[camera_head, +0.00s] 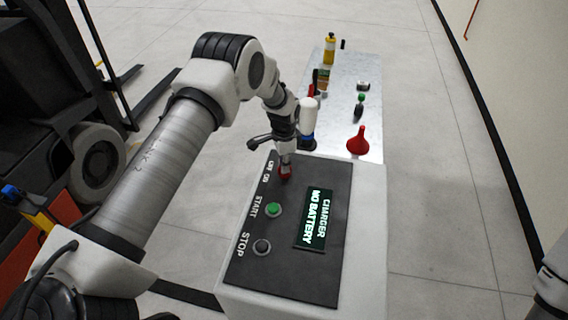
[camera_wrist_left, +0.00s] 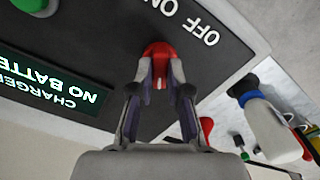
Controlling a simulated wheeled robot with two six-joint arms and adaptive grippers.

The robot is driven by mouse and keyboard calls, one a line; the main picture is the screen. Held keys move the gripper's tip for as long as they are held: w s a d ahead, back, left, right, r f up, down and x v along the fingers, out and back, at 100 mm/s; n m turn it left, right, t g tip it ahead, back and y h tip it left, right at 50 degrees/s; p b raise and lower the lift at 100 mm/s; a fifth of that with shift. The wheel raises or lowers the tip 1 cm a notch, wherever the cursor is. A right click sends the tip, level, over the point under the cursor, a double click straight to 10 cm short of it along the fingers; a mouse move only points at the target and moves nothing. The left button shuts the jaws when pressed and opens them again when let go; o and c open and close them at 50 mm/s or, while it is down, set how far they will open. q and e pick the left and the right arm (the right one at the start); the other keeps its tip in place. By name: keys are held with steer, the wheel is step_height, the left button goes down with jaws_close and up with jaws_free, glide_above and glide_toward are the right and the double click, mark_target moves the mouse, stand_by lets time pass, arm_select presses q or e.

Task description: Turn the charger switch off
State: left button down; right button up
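The charger (camera_head: 330,282) is a white box with a dark sloped panel. Its red switch (camera_head: 285,172) is at the panel's far end, beside the OFF and ON labels. It also shows in the left wrist view (camera_wrist_left: 158,50). My left gripper (camera_head: 286,160) reaches down to it, and in the left wrist view its two fingers (camera_wrist_left: 161,78) are closed in on both sides of the red knob. The fingers hide part of the knob, and I cannot tell which label it points to. The display (camera_head: 311,219) reads CHARGER NO BATTERY. My right gripper is out of view.
The green START button (camera_head: 273,210) and dark STOP button (camera_head: 262,246) lie on the same panel. Behind the charger, a metal table (camera_head: 345,88) holds a red funnel (camera_head: 358,141), a white bottle (camera_head: 308,117), a yellow bottle (camera_head: 329,49) and other small items. A forklift stands at left.

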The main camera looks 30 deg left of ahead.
arm_select(q)
steer(key=shift+s+f, duration=0.15)
steer(key=shift+f, duration=0.1)
steer(key=shift+d+f+n+b, duration=0.1)
steer(key=shift+n+b, duration=0.7)
steer(key=n+b, duration=0.1)
steer(key=n, duration=0.2)
steer(key=shift+f+b, duration=0.1)
steer(key=shift+b, duration=0.3)
steer(key=n+b, duration=0.1)
steer(key=n, duration=0.3)
steer(key=shift+n+b, duration=0.3)
steer(key=shift+n, duration=1.4)
